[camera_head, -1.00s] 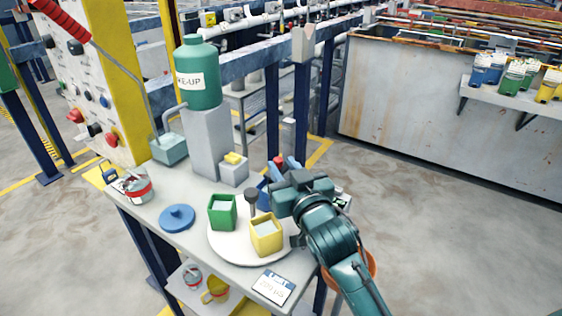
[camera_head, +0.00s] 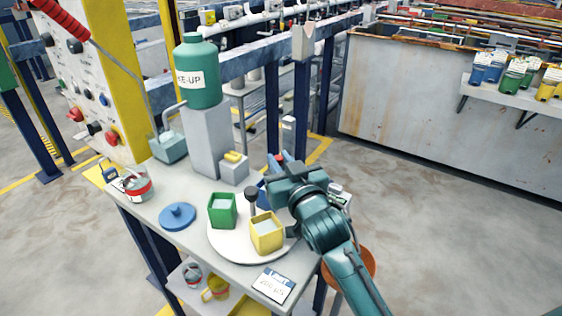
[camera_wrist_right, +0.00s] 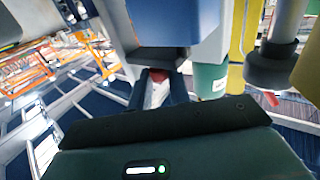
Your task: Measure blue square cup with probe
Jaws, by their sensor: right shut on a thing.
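The blue square cup (camera_head: 263,196) stands at the back of the round white turntable (camera_head: 228,245), mostly hidden behind the dark knob and my right gripper. My right gripper (camera_head: 280,163) is over the back right of the turntable, close to the blue cup. Its blue fingers are shut on a small red-topped thing (camera_wrist_right: 158,75), which appears to be the probe. The probe's lower end is hidden, so I cannot tell whether it is in the cup. A large blue face (camera_wrist_right: 165,20) is close in the wrist view. My left gripper is not in view.
A green cup (camera_head: 222,210) and a yellow cup (camera_head: 266,234) stand on the turntable around a dark knob (camera_head: 251,193). A blue lid (camera_head: 178,216), a red-banded tin (camera_head: 138,186), a grey block with a green bottle (camera_head: 197,72) and a label card (camera_head: 273,285) share the bench.

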